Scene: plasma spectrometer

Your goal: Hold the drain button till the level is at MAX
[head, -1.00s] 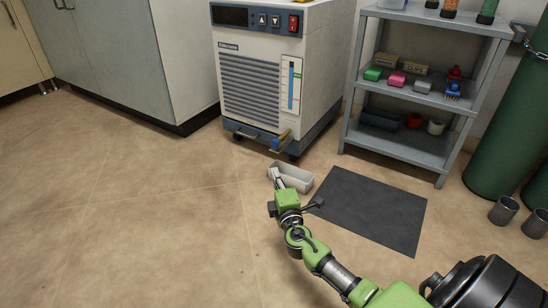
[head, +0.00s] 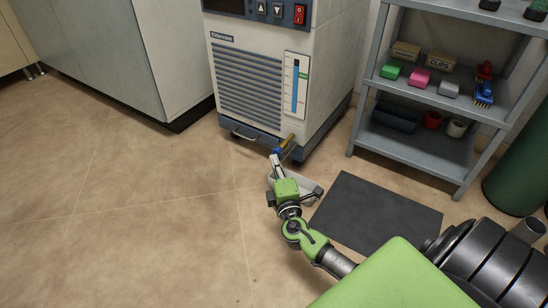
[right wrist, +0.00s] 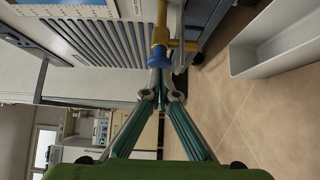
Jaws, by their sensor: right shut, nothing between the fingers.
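The white chiller (head: 250,80) stands against the wall. Its level gauge (head: 297,85) has a blue column that rises to about the green mark or a little above it; the exact level is too small to read. A brass-yellow drain fitting (head: 288,141) with a blue button (head: 277,151) sticks out low at the front. My right gripper (head: 275,160) is shut and empty, its tips right at the blue button. In the right wrist view, the shut fingertips (right wrist: 159,82) point at the blue button (right wrist: 159,57); I cannot tell whether they touch. My left gripper is not in view.
A grey tray (head: 310,188) lies on the floor below the drain, partly behind my right arm. A dark mat (head: 375,210) lies to its right. A grey shelf (head: 415,150) with small items stands right of the chiller. The floor at left is clear.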

